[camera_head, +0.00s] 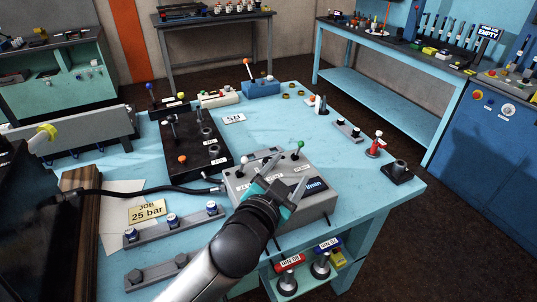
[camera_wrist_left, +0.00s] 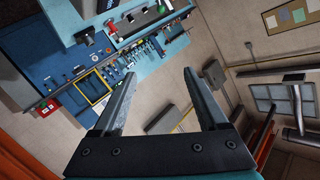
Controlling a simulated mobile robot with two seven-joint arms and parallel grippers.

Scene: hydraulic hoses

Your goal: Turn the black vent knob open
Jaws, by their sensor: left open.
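My left gripper (camera_head: 290,174) is over the grey box (camera_head: 236,189) on the blue table, its fingers apart with nothing seen between them. In the left wrist view my left gripper (camera_wrist_left: 160,76) is also open and empty, facing the room. The grey box carries a white-ball lever, a green-ball lever (camera_head: 299,146), small labels and a lit display (camera_head: 314,186). My gripper hides part of its top. I cannot single out the black vent knob; the labels are too small to read. My right gripper is in neither view.
A black panel (camera_head: 181,158) with levers and dark fittings lies left of the grey box. A black hose (camera_head: 140,192) runs to the box's left side.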

